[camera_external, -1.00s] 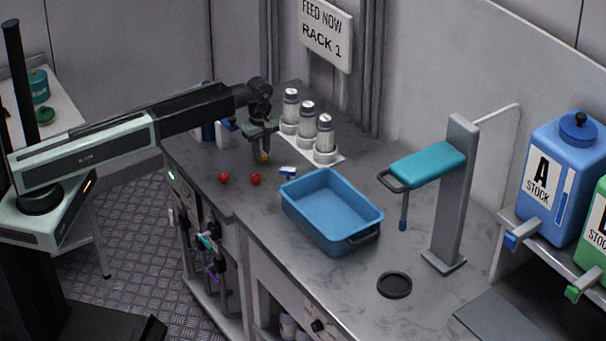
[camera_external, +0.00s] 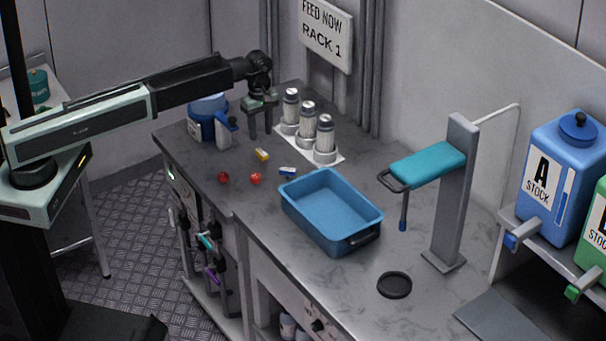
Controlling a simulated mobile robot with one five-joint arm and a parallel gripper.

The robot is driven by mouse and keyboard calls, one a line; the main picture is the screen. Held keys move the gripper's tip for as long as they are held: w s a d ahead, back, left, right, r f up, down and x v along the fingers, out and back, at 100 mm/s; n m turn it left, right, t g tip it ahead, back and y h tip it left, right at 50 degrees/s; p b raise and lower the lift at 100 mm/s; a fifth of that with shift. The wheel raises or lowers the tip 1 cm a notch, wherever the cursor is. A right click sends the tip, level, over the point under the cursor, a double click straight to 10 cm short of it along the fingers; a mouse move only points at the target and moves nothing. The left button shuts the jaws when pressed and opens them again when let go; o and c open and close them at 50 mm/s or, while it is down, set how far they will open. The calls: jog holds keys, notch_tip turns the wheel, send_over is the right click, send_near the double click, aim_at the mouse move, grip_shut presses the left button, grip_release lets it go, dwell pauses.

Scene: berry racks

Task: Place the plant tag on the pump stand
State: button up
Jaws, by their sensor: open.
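A small yellow-and-white piece (camera_external: 262,155) lies on the grey counter. A small blue-and-white piece (camera_external: 287,172) lies near the blue tray's far corner. Both are tag-like; I cannot tell which is the plant tag. My gripper (camera_external: 260,127) is open and empty, pointing down behind the yellow piece and apart from it. A blue device with a white front (camera_external: 208,118) stands at the counter's far left. A grey post (camera_external: 455,195) with a teal pad (camera_external: 428,167) stands at the right. No label shows which of these is the pump stand.
Two red berries (camera_external: 223,177) (camera_external: 256,179) lie on the counter near the blue tray (camera_external: 352,241). Several silver-topped shakers (camera_external: 308,122) stand right of my gripper. A black ring (camera_external: 394,285) lies at the front right. Stock tanks (camera_external: 565,175) stand far right.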

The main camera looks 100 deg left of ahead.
notch_tip(320, 180, up, 3)
jog(key=shift+r+p, duration=0.1)
jog(key=shift+p, duration=0.65)
jog(key=d+m, duration=0.5)
jog(key=d, duration=0.6)
jog(key=w+d+m, duration=0.1)
jog(key=d+m, duration=0.5)
jog(key=d, duration=0.5)
jog(key=d+m, duration=0.5)
jog(key=d, duration=0.7)
jog(key=shift+w+m, duration=0.3)
jog(key=shift+w, duration=0.05)
jog(key=s+d+m, duration=0.2)
jog(key=d+m, duration=0.3)
jog(key=d, duration=0.2)
jog(key=s+d+m, duration=0.3)
jog(key=d+m, duration=0.2)
jog(key=d, duration=0.3)
jog(key=shift+d, duration=0.25)
